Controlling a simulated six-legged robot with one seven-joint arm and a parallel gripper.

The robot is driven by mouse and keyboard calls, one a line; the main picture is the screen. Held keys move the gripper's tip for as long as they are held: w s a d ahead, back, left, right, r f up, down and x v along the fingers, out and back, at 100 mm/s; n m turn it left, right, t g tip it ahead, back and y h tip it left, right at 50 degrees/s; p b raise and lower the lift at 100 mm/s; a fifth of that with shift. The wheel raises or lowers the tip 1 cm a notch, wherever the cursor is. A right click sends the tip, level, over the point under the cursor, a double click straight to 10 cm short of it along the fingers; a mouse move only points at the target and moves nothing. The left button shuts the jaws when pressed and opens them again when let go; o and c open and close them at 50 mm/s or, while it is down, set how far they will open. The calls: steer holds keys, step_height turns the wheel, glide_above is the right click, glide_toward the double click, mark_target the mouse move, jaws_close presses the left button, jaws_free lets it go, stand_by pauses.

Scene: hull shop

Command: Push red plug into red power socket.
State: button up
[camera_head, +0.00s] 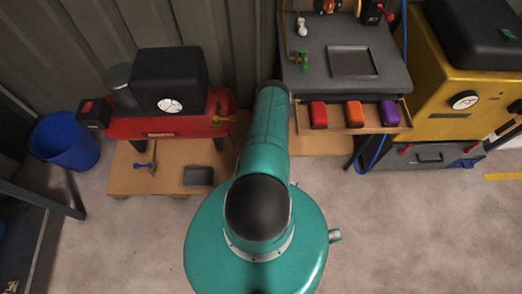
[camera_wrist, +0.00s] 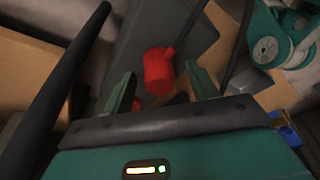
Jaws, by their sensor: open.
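A red, rounded cylindrical piece with a thin stem, which looks like the red plug (camera_wrist: 158,76), lies against a dark grey surface in the wrist view. My gripper (camera_wrist: 160,84) is open, its two green fingers on either side of the red piece in the picture; I cannot tell how far beyond the fingertips it is. In the head view my arm hides my gripper. A red block (camera_head: 318,114) sits in a shallow wooden drawer beside an orange and a purple one. I cannot make out for certain which thing is the red power socket.
A grey workbench top (camera_head: 310,80) stands behind the drawer (camera_head: 336,129). A red compressor (camera_head: 160,122) is on a wooden platform at left, near a blue bucket (camera_head: 64,141). A yellow machine (camera_head: 440,115) is at right. In the wrist view a black bar (camera_wrist: 70,65) runs along the left.

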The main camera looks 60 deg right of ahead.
steer(key=c, duration=1)
steer(key=shift+r, duration=0.45)
step_height(320, 180, up, 2)
steer(key=shift+r, duration=0.1)
steer(key=s+a+r, duration=0.1)
steer(key=a+r, duration=0.2)
steer(key=a, duration=0.1)
steer(key=s+a+r, duration=0.1)
steer(key=a+r, duration=0.2)
steer(key=a, duration=0.2)
steer(key=s+a+r, duration=0.1)
steer(key=a+r, duration=0.3)
steer(key=shift+s+a, duration=0.25)
steer(key=shift+s, duration=0.1)
